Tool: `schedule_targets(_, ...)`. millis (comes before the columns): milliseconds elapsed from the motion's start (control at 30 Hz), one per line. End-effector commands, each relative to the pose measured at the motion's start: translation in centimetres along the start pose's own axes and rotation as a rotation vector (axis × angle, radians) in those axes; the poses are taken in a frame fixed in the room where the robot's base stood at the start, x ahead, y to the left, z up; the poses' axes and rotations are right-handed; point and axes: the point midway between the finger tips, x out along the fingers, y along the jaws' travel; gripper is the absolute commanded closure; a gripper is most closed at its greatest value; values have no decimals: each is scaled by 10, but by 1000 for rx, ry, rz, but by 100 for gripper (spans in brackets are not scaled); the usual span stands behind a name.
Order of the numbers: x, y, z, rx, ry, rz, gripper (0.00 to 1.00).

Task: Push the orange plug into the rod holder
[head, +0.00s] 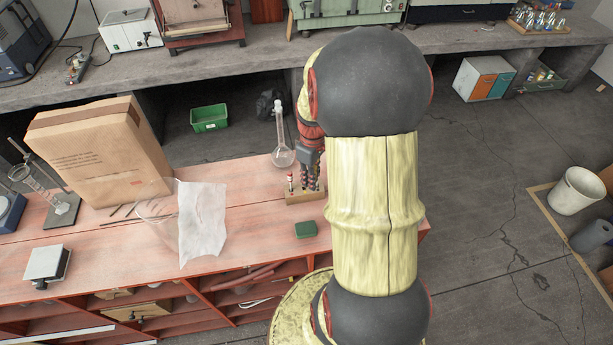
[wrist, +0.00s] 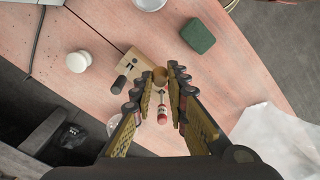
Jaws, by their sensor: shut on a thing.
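The rod holder is a small wooden block (head: 303,198) on the red bench top; it also shows in the wrist view (wrist: 138,65). A red-and-white rod (head: 290,182) stands at the holder; in the wrist view it shows below the block (wrist: 162,114). A dark cylinder (wrist: 119,82) is at the block's left end. My gripper (head: 310,184) is directly over the holder, pointing down. In the wrist view its fingertips (wrist: 161,78) are closed on the round orange-brown plug (wrist: 160,74) at the block's edge. I cannot tell how deep the plug sits.
A glass flask (head: 283,154) stands just behind the holder. A green block (head: 305,230) lies in front of it. A white round object (wrist: 78,62) is near the holder in the wrist view.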

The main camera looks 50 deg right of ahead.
Motion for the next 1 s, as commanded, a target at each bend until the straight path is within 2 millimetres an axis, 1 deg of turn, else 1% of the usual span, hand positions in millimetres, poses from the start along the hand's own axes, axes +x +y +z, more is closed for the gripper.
schedule_targets(33,-4,-6,10,2,-1,-1,93)
schedule_targets(100,-10,-13,20,3,-1,-1,93)
schedule_targets(300,-22,-29,46,3,-1,-1,93)
schedule_targets(400,-27,-35,55,2,-1,-2,93)
schedule_targets(633,-33,-42,65,1,-2,-2,93)
schedule_targets(1000,-53,-43,66,1,-2,-2,93)
